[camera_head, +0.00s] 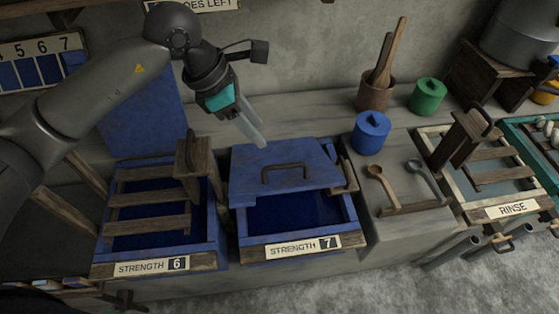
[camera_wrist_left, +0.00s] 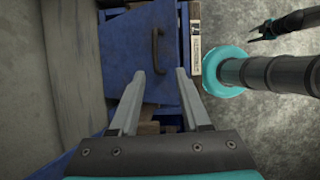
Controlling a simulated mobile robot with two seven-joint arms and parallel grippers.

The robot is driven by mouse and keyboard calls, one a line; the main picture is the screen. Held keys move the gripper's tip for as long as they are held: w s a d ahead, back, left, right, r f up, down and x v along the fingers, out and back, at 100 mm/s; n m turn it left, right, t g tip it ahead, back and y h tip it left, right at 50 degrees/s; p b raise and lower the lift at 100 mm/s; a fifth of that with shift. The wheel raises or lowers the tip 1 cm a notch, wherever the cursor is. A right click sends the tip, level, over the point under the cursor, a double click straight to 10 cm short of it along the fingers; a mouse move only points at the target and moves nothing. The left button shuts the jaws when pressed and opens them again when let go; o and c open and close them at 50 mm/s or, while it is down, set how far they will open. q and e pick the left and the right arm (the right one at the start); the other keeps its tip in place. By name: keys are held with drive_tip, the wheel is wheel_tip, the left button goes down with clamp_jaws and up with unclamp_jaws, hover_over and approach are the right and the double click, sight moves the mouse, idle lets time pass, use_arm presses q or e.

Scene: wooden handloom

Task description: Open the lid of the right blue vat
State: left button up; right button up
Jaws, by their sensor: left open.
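The right blue vat (camera_head: 353,216), labelled STRENGTH 7, stands right of the STRENGTH 6 vat. Its blue lid (camera_head: 250,180) covers the back part, and dark blue liquid shows in front of it. I cannot tell if the lid is tilted or lies flat. A brown bar handle (camera_head: 287,168) sits on the lid; it also shows in the left wrist view (camera_wrist_left: 155,52). My left gripper (camera_head: 262,143) is open and empty, above the lid's back edge, apart from the handle. A small dark gripper, likely my right (camera_wrist_left: 265,31), shows in the left wrist view; its jaws are unclear.
The left vat (camera_head: 217,225) has wooden slats across it and its blue lid (camera_head: 145,112) stands upright behind. A wooden block (camera_head: 192,160) rises between the vats. Blue (camera_head: 370,134) and green (camera_head: 427,96) pots, ladles (camera_head: 382,185) and a rinse vat (camera_head: 462,212) stand to the right.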

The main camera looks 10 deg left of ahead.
use_arm(q)
approach(285, 165)
drive_tip(key=x, duration=0.8)
drive_tip(key=shift+r, duration=0.1)
clamp_jaws()
idle(1.4)
